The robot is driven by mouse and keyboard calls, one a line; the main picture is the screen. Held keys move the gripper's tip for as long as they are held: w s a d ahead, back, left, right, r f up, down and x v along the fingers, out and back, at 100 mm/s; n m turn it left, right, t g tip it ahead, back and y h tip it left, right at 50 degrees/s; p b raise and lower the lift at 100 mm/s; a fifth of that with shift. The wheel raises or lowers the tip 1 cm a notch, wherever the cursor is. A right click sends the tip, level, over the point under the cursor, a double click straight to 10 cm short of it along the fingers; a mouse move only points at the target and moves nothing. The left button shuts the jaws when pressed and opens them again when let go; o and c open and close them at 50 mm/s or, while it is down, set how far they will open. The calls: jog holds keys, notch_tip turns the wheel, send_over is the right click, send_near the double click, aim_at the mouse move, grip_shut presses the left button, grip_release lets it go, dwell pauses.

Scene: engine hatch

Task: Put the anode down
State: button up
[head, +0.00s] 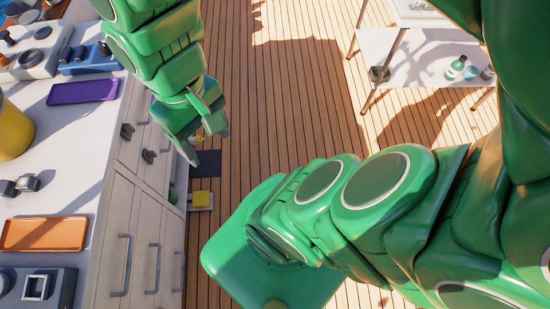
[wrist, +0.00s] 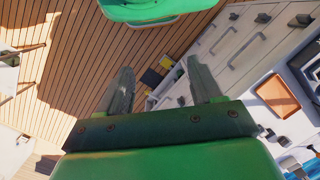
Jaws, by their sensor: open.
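My gripper (head: 205,150) hangs over the deck just right of the counter's drawer fronts in the head view. In the wrist view its two fingers (wrist: 160,68) stand apart with nothing between them. I cannot pick out the anode with certainty in either view. A pair of small dark grey pieces (head: 27,184) lies on the white counter (head: 75,185), left of my gripper; I cannot tell whether one is the anode.
On the counter are a purple tray (head: 83,92), an orange tray (head: 44,234) and a yellow container (head: 12,130). A dark mat (head: 206,163) and a yellow block (head: 202,198) lie low beside the drawers. A white table (head: 415,62) holds bottles. Open wooden deck (head: 285,110) lies between.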

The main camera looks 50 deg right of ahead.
jog(key=shift+s+d+f+m+h, duration=0.1)
jog(key=shift+d+m+h, duration=0.2)
jog(key=shift+d, duration=0.7)
jog(key=n+t+y, duration=0.3)
jog(key=n+t, duration=0.2)
jog(key=n, duration=0.4)
send_over(28, 182)
jog(key=s+d, duration=0.2)
notch_tip(28, 182, down, 11)
jog(key=shift+x, duration=3.65)
jog(key=shift+s, duration=0.1)
